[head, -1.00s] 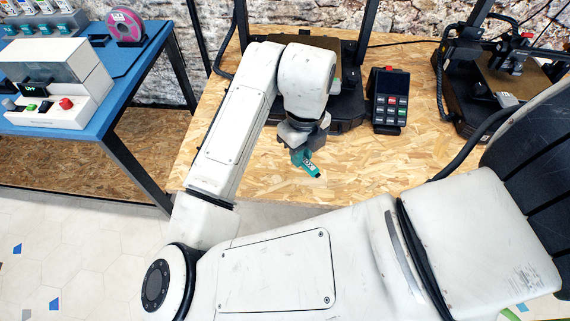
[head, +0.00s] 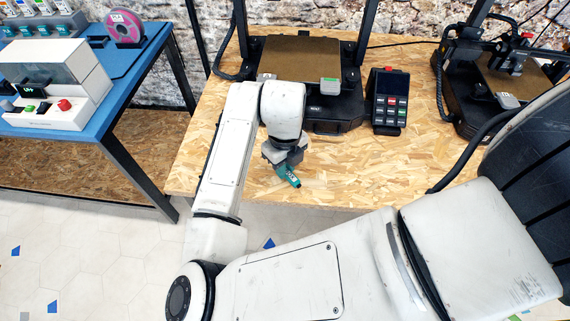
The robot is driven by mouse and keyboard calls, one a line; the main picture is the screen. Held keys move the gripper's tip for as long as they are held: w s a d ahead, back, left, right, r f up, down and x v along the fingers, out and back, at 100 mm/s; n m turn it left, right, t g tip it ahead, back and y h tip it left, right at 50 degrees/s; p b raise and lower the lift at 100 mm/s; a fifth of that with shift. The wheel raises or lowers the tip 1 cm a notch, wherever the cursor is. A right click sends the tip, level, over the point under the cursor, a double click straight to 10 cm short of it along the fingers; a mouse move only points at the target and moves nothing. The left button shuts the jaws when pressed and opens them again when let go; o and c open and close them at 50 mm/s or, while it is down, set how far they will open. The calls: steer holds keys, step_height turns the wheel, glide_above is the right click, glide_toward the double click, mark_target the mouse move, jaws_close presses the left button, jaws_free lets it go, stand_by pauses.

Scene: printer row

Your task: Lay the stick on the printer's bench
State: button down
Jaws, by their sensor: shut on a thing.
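The stick (head: 291,179) is a small teal piece with a dark tip and a light label. My gripper (head: 283,167) is shut on it and holds it tilted, low over or at the front part of the printer's bench (head: 370,165). I cannot tell whether the stick touches the bench. The bench has a speckled chipboard top. The printer (head: 334,112), black with a brown plate, stands on the bench behind my gripper. My wrist hides the printer's left front.
A black keypad unit (head: 388,101) stands right of the printer. A second printer (head: 500,80) is at the far right. A blue table (head: 112,88) with a white machine (head: 58,82) and a pink spool (head: 124,29) is at left. The bench front between is clear.

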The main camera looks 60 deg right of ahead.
steer(key=shift+f, duration=0.2)
steer(key=c, duration=1)
jaws_free()
steer(key=shift+c, duration=0.2)
steer(key=shift+r, duration=0.1)
step_height(320, 180, up, 12)
steer(key=p, duration=0.1)
steer(key=shift+r, duration=0.15)
steer(key=shift+s, duration=0.1)
